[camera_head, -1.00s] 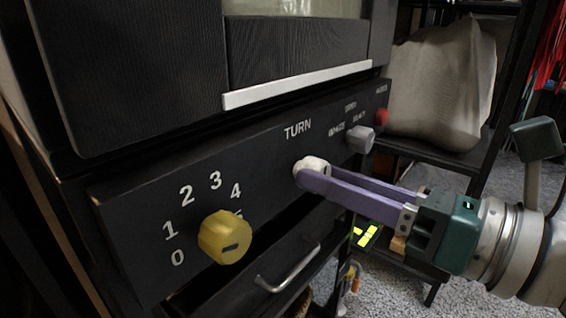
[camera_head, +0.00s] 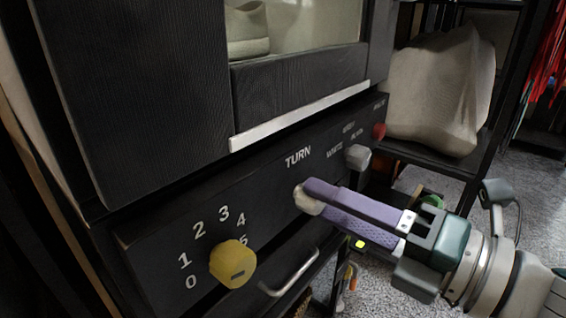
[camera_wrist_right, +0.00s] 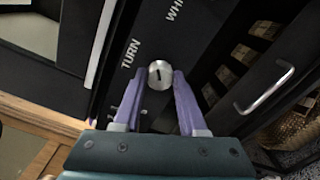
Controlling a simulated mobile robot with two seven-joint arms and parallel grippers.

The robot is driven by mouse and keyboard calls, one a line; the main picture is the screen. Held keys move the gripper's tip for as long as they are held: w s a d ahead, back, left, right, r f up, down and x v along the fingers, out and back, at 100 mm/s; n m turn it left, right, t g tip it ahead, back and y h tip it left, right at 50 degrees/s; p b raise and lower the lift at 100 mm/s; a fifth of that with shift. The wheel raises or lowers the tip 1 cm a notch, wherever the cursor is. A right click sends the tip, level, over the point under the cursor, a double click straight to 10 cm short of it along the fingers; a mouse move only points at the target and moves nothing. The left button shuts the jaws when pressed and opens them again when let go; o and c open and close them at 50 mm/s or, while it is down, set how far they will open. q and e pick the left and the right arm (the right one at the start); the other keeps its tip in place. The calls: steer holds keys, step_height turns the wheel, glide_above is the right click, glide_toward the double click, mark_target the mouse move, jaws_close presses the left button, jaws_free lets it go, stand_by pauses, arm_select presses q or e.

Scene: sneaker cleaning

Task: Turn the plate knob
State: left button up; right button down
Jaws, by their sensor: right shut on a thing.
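The plate knob is the pale round knob (camera_head: 307,201) under the word TURN on the black control panel (camera_head: 262,181). My right gripper (camera_head: 310,196) is shut on this knob with its two purple fingers, one above the other in the head view. In the right wrist view the knob (camera_wrist_right: 160,75) sits between the fingertips of my right gripper (camera_wrist_right: 163,80), with a dark mark on its face. Part of the knob is hidden by the fingers in the head view. My left gripper is not in view.
A yellow knob (camera_head: 233,263) with a number scale is at the panel's left. A grey knob (camera_head: 358,157) and a red knob (camera_head: 379,131) are at its right. A drawer handle (camera_head: 290,273) lies below. A beige bag (camera_head: 440,90) stands on the shelf behind.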

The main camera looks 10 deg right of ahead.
steer(key=m+p, duration=0.5)
steer(key=m, duration=1)
steer(key=shift+m, duration=0.7)
steer(key=shift+c, duration=2.3)
jaws_free()
